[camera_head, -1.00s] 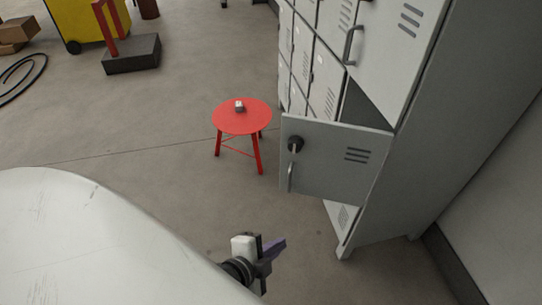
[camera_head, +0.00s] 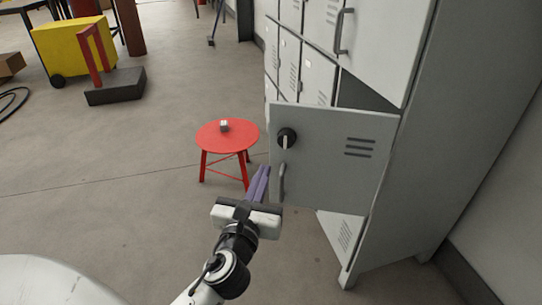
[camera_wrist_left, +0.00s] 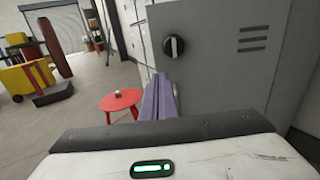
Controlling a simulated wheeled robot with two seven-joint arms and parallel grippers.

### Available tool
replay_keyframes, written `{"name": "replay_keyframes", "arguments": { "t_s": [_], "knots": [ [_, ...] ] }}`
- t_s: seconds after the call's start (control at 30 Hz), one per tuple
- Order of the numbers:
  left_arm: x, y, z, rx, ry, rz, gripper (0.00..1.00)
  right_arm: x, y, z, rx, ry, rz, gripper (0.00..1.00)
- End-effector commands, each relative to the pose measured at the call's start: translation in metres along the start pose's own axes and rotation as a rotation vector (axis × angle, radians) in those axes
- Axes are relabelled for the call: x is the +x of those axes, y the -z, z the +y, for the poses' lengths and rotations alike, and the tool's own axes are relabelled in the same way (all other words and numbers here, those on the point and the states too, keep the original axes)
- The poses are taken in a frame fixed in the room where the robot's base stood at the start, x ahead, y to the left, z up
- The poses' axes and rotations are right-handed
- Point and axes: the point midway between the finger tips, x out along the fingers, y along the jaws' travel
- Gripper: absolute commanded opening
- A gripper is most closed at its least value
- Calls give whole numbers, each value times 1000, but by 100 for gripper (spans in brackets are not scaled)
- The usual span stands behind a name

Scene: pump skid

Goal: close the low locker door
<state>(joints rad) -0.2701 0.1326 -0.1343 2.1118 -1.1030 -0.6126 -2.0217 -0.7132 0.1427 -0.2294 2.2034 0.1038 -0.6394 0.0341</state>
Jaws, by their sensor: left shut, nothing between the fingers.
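The low locker door (camera_head: 335,165) is grey, with a round black knob, a bar handle and vent slots. It stands swung open from the grey locker bank (camera_head: 420,150), hinged at its right edge. The dark opening shows above it. My left gripper (camera_head: 262,176) is shut and empty, its purple fingers pointing forward by the door's free left edge, near the handle. In the left wrist view the fingers (camera_wrist_left: 158,100) overlap the lower left of the door (camera_wrist_left: 225,65); I cannot tell whether they touch it. My right gripper is not in view.
A red stool (camera_head: 228,137) with a small grey object (camera_head: 224,126) on it stands left of the door. A yellow cart (camera_head: 72,48) and a dark-based red stand (camera_head: 115,87) are farther back left. The floor between is clear.

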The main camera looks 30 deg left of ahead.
Motion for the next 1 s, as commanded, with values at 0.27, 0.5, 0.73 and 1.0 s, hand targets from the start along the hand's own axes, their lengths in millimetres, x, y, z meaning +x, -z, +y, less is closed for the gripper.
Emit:
{"name": "replay_keyframes", "arguments": {
  "t_s": [0.27,0.5,0.73,1.0],
  "knots": [
    [58,2,0,-2,-2,-1,0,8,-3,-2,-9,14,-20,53],
    [83,2,0,-3,0,2,0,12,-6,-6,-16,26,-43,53],
    [87,1,0,-2,0,2,0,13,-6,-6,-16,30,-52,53],
    [88,1,0,-1,4,2,0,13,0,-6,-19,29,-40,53]
  ]
}}
